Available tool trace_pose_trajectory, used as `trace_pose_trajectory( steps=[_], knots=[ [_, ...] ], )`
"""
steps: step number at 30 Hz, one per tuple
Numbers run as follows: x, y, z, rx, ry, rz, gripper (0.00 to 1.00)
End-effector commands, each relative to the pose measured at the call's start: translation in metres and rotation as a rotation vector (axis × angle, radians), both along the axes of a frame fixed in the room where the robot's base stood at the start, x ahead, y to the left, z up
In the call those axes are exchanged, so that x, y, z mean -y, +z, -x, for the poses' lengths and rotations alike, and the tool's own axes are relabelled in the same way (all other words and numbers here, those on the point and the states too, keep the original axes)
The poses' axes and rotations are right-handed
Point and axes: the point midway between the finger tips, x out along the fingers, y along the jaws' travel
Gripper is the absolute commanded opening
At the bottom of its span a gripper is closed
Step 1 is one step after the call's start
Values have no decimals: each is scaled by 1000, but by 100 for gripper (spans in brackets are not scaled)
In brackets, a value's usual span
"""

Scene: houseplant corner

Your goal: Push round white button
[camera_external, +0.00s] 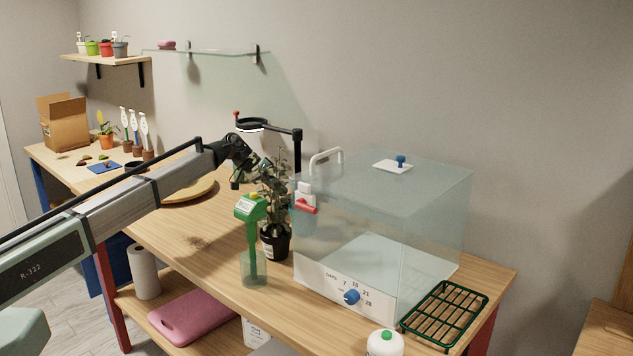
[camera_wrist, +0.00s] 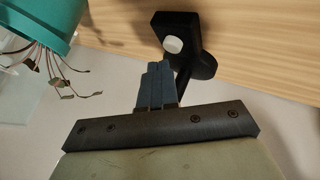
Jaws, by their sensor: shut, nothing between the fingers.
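In the wrist view, the round white button (camera_wrist: 173,44) sits on a black base (camera_wrist: 190,52) on the wooden table. My gripper (camera_wrist: 156,68) is shut and empty. Its blue-grey fingertips appear just beside and below the button in the picture. A small gap shows between them and the button, and I cannot tell the depth. In the external view, a black lamp (camera_external: 298,150) with a ring head stands behind the plant. Its base and the button are hidden there. My wrist reaches in beside the plant, and its fingers cannot be made out clearly.
A potted plant (camera_external: 275,243) and a green tool (camera_external: 250,208) in a clear cup (camera_external: 254,272) stand in front. A clear box (camera_external: 420,230) with a dial is on the right.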

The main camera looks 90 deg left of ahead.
Motion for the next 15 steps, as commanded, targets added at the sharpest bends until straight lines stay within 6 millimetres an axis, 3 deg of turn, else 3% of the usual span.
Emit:
trace_pose_trajectory(
  steps=[8,15],
  knots=[
    [0,4,0,1,0,-1,0],
    [-1,21,0,2,0,-2,0]
  ],
)
